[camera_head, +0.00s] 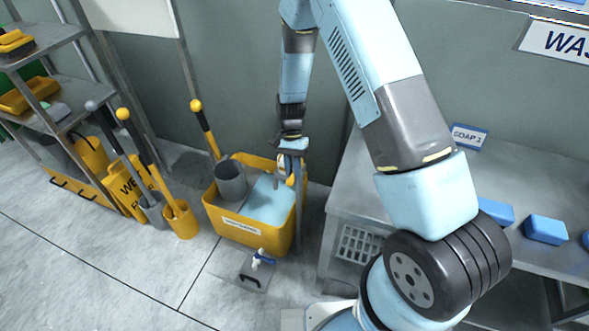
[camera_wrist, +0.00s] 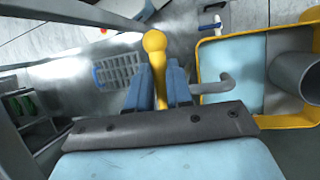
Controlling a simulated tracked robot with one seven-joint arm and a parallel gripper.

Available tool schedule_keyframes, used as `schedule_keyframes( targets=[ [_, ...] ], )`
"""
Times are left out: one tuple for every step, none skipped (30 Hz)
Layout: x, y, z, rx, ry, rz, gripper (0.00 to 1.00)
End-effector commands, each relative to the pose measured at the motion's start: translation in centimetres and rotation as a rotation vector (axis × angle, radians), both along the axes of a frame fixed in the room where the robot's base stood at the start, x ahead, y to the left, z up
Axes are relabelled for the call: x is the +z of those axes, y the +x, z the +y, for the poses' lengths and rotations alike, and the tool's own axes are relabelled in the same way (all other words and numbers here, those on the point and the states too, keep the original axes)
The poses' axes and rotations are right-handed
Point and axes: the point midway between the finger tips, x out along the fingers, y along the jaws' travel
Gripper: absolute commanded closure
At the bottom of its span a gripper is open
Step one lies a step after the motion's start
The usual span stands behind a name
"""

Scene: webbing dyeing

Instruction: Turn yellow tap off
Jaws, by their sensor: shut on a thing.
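The yellow tap (camera_wrist: 156,58) has a rounded knob end and shows in the middle of the wrist view. A grey curved spout (camera_wrist: 216,85) reaches right from beside it, toward the yellow tub (camera_wrist: 203,82). My gripper (camera_wrist: 161,84) has its two blue fingers on either side of the yellow handle and is shut on it. In the head view my gripper (camera_head: 291,160) is over the right part of the yellow tub (camera_head: 228,235), and the tap is mostly hidden by the fingers. The tub holds a pale blue surface (camera_head: 268,198). I cannot tell whether water runs from the spout.
A grey cylinder (camera_head: 231,181) stands in the tub. A small white tap with a blue handle (camera_head: 263,259) is low at its front, near a floor plate (camera_head: 254,277). A steel table (camera_head: 345,205) is close on the right. Buckets and shelves (camera_head: 62,115) stand left. Front-left floor is clear.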

Motion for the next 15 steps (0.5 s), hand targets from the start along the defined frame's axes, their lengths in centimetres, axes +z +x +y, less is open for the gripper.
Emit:
schedule_keyframes(
  targets=[
    [-0.08,0.22,0.02,-0.003,0.000,-0.005,1.00],
    [-0.08,0.22,0.01,-0.003,0.000,-0.005,1.00],
    [-0.08,0.22,0.01,-0.003,0.000,-0.005,1.00],
    [-0.08,0.22,0.02,-0.003,0.000,-0.005,1.00],
    [-0.08,0.22,0.02,-0.003,0.000,-0.005,1.00],
    [-0.08,0.22,0.02,-0.003,0.000,-0.005,0.78],
    [-0.09,0.21,0.02,-0.003,0.000,-0.005,0.75],
    [-0.08,0.19,0.01,-0.003,0.000,-0.005,0.72],
    [-0.07,0.17,0.01,-0.003,-0.001,-0.005,0.69],
    [-0.06,0.15,0.02,-0.002,0.000,-0.004,0.66],
    [-0.06,0.14,0.01,-0.002,0.000,-0.004,0.63],
    [-0.05,0.12,0.01,-0.002,0.000,-0.004,0.59],
    [-0.05,0.11,0.02,-0.002,0.000,-0.003,0.56],
    [-0.05,0.10,0.01,-0.002,0.000,-0.003,0.55],
    [-0.04,0.09,0.01,-0.001,0.000,-0.003,0.55]
  ],
)
